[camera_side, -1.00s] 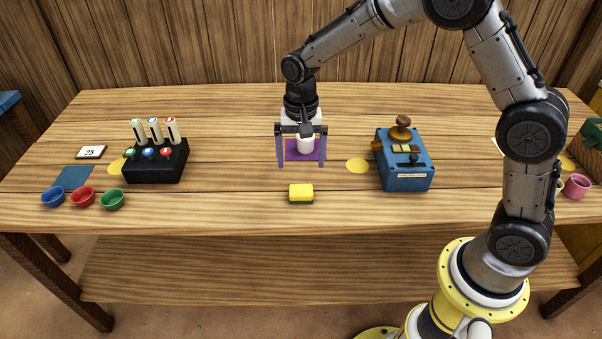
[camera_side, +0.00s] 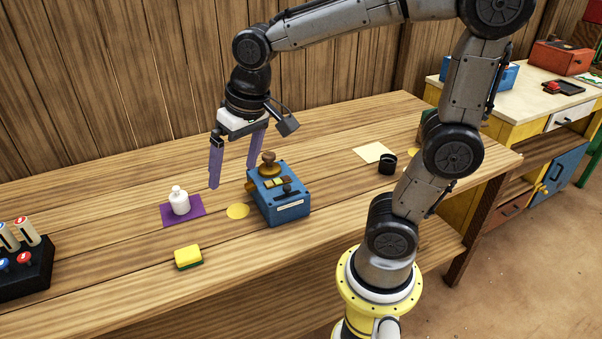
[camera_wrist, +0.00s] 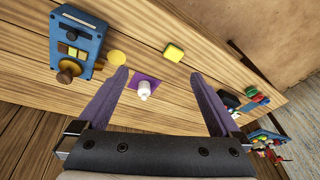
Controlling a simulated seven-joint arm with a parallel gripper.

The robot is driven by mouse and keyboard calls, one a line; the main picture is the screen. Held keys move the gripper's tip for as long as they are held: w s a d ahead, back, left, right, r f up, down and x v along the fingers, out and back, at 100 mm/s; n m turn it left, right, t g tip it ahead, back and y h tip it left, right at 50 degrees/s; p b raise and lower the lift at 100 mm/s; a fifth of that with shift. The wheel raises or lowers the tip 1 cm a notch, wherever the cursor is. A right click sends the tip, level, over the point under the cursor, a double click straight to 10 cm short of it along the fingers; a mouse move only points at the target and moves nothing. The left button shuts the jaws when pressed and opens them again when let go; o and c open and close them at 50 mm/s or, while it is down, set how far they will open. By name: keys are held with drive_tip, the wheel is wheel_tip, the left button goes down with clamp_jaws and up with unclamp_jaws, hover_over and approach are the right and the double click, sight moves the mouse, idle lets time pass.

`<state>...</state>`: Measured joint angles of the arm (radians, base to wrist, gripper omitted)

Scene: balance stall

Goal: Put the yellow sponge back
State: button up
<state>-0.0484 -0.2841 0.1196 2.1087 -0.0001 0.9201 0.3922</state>
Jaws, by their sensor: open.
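The yellow sponge (camera_side: 188,255) with a green underside lies flat near the table's front edge. It also shows in the wrist view (camera_wrist: 174,52). My gripper (camera_side: 233,177) is open and empty, fingers pointing down, above the table behind the sponge and to its right in the side view. In the wrist view, the sponge lies beyond the fingertips of my gripper (camera_wrist: 160,76). A yellow round spot (camera_side: 237,211) lies bare on the table beside the blue box, apart from the sponge.
A white bottle (camera_side: 180,203) stands on a purple mat (camera_side: 167,217). A blue box (camera_side: 287,210) with a wooden-knobbed stamp (camera_side: 268,166) stands right of it. A black rack (camera_side: 24,275) is at the left edge. Bare table surrounds the sponge.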

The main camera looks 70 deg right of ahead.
drive_tip(key=s+d+n+t, duration=0.1)
drive_tip(key=s+n, duration=0.3)
drive_tip(key=s, duration=0.8)
drive_tip(key=shift+s+d+t, duration=0.15)
drive_tip(key=shift+d+t, duration=0.05)
drive_tip(key=shift+t, duration=0.5)
drive_tip(key=shift+f, duration=0.1)
